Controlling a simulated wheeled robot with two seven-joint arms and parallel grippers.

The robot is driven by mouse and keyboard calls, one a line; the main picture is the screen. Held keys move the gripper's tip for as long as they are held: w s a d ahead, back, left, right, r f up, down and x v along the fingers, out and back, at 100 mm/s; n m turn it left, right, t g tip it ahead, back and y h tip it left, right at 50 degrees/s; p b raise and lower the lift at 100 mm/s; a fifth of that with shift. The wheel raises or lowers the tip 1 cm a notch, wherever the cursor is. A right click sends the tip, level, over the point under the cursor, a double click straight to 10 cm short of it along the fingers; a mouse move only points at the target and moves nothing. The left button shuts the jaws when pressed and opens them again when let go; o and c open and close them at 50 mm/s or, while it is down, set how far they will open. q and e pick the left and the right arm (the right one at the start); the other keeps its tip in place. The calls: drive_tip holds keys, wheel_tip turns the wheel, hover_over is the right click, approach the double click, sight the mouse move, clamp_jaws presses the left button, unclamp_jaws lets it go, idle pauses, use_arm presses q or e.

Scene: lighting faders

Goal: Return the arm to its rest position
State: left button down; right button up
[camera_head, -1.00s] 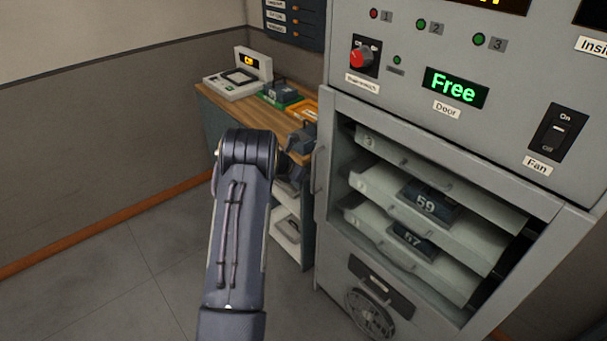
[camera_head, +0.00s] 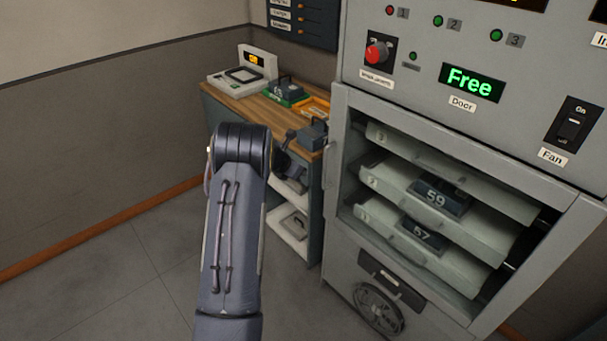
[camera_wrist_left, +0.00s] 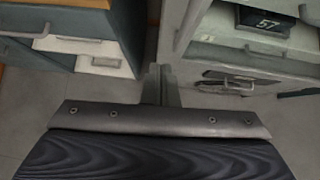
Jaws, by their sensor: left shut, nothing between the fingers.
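My left arm (camera_head: 236,215) rises from the bottom of the head view, bent at a dark joint. Its wrist, partly hidden behind that joint, is in front of the wooden-topped bench. In the left wrist view my left gripper (camera_wrist_left: 160,84) is shut, with its fingers together and nothing between them. It points at the gap between the bench drawers (camera_wrist_left: 75,42) and the grey cabinet (camera_wrist_left: 215,55), apart from both. My right gripper is in neither view.
The grey cabinet (camera_head: 352,245) stands open at right, with trays holding dark blocks marked 59 (camera_head: 440,196) and 57 (camera_head: 422,234). Its door display (camera_head: 470,82) reads Free. The bench (camera_head: 243,105) carries a scale (camera_head: 243,80) and dark handled blocks. Floor at left is clear.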

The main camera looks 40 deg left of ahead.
use_arm(q)
drive_tip(key=a+v, duration=0.1)
drive_tip(key=v, duration=0.6)
drive_tip(key=shift+s+r+b, duration=0.15)
drive_tip(key=shift+r+b, duration=0.1)
drive_tip(key=shift+b, duration=0.15)
drive_tip(key=shift+a, duration=0.1)
